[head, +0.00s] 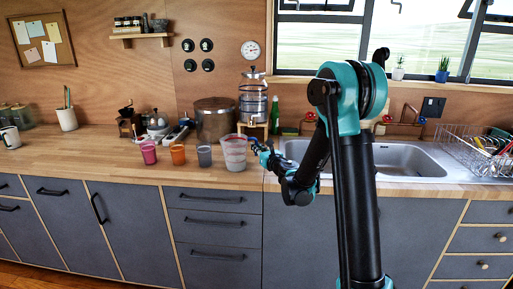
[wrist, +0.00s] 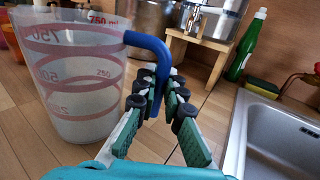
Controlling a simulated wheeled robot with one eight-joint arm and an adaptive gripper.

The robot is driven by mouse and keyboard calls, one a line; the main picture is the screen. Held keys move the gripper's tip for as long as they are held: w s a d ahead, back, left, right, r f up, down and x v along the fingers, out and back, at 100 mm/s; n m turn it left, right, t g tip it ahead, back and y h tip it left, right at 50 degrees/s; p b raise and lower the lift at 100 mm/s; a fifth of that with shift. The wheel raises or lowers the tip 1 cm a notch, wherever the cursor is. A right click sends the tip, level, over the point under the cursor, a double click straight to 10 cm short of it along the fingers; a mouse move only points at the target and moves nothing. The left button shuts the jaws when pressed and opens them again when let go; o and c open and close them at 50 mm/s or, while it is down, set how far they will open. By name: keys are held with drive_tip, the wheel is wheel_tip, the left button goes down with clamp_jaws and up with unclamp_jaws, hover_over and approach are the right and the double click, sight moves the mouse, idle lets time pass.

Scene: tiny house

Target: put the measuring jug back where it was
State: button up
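The measuring jug (head: 234,155) is clear with red markings and a blue handle. It is upright at the counter's front, right of several cups, and looks to be standing on the wood. In the wrist view the jug (wrist: 75,85) fills the left side, its handle reaching right and down between my fingers. My gripper (head: 260,148) is at the jug's right side. In the wrist view my gripper (wrist: 160,80) has its fingers drawn in on both sides of the handle, apparently shut on it. The handle's lower end is partly hidden by the fingers.
Pink (head: 148,153), orange (head: 178,154) and grey (head: 204,156) cups stand left of the jug. A steel pot (head: 214,122) and a dispenser on a wooden stand (wrist: 205,45) are behind. The sink (head: 405,160) is to the right, with a green bottle (wrist: 246,45) behind it.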

drive_tip(key=o, duration=0.5)
drive_tip(key=shift+c, duration=0.2)
drive_tip(key=shift+r, duration=0.1)
drive_tip(key=v, duration=1.2)
drive_tip(key=s+d+r+m+t+h, duration=0.1)
drive_tip(key=d+r+m+t+h, duration=0.15)
drive_tip(key=d+m+h, duration=0.85)
drive_tip(key=s+d+f+m+g+h, duration=0.1)
drive_tip(key=s+d+f+m+g, duration=0.15)
drive_tip(key=d+m, duration=0.35)
drive_tip(key=s+d+f+m+g, duration=0.1)
drive_tip(key=s+d+m, duration=0.25)
drive_tip(key=m, duration=0.55)
drive_tip(key=s+d+f+m+g, duration=0.4)
drive_tip(key=s+f+m+g, duration=0.1)
drive_tip(key=s+f+m, duration=0.3)
drive_tip(key=s+a+f+m+g+y, duration=0.1)
drive_tip(key=s+a+f+m+g, duration=0.1)
drive_tip(key=s, duration=0.5)
drive_tip(key=s+a+f+m+g+y, duration=0.1)
drive_tip(key=s+a+f+m+g, duration=0.2)
drive_tip(key=s, duration=0.5)
wheel_tip(320, 180, down, 2)
drive_tip(key=a+m, duration=0.1)
drive_tip(key=m, duration=0.1)
drive_tip(key=shift+m+y, duration=0.4)
